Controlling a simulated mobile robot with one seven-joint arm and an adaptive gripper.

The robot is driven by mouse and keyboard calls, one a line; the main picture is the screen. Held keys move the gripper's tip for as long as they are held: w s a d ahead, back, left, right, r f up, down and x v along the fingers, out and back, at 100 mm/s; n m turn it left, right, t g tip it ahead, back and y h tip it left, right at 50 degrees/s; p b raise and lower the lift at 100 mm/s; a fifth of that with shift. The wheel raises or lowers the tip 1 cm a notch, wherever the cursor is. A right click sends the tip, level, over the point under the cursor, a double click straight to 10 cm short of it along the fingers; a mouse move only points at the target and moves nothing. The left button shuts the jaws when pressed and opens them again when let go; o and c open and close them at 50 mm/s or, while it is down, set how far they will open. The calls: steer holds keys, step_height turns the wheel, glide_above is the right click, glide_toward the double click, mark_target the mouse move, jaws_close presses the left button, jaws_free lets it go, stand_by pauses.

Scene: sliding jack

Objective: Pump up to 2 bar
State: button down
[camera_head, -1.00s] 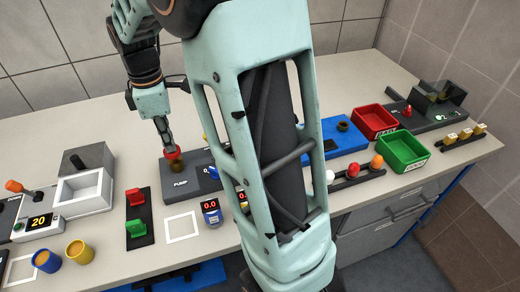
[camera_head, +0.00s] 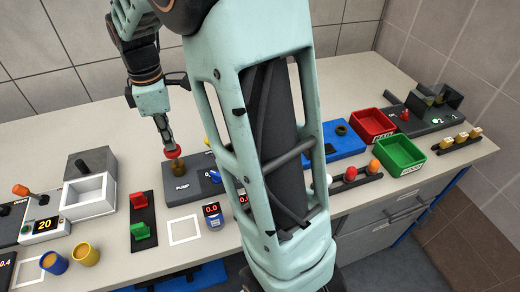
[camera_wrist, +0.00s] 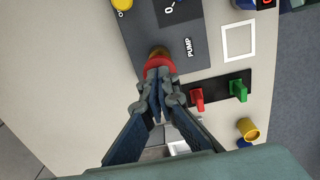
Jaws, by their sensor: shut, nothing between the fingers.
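The grey pump unit (camera_head: 190,186), lettered PUMP, stands on the bench; it also shows in the wrist view (camera_wrist: 203,66). Its red knob (camera_head: 173,152) sits over a brass-coloured collar (camera_head: 178,166). My gripper (camera_head: 163,125) is shut, with its fingertips just above or touching the knob; I cannot tell which. In the wrist view the shut fingertips (camera_wrist: 156,84) overlap the red knob (camera_wrist: 160,64). A small blue device (camera_head: 212,219) in front of the unit reads 0.0. A second red display (camera_head: 243,199) is partly hidden by my arm.
A black strip with red and green switches (camera_head: 144,221) and a white square outline (camera_head: 185,230) lie in front. A white tray (camera_head: 90,195) is at left, with yellow (camera_head: 87,254) and blue (camera_head: 54,263) cups. My arm hides the bench's middle.

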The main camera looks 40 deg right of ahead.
steer(key=shift+f+b, duration=0.35)
steer(key=shift+f, duration=0.15)
stand_by(0.7)
steer(key=shift+r+p, duration=0.45)
stand_by(0.4)
step_height(320, 180, up, 6)
steer(key=p, duration=0.5)
steer(key=shift+r, duration=0.1)
stand_by(0.3)
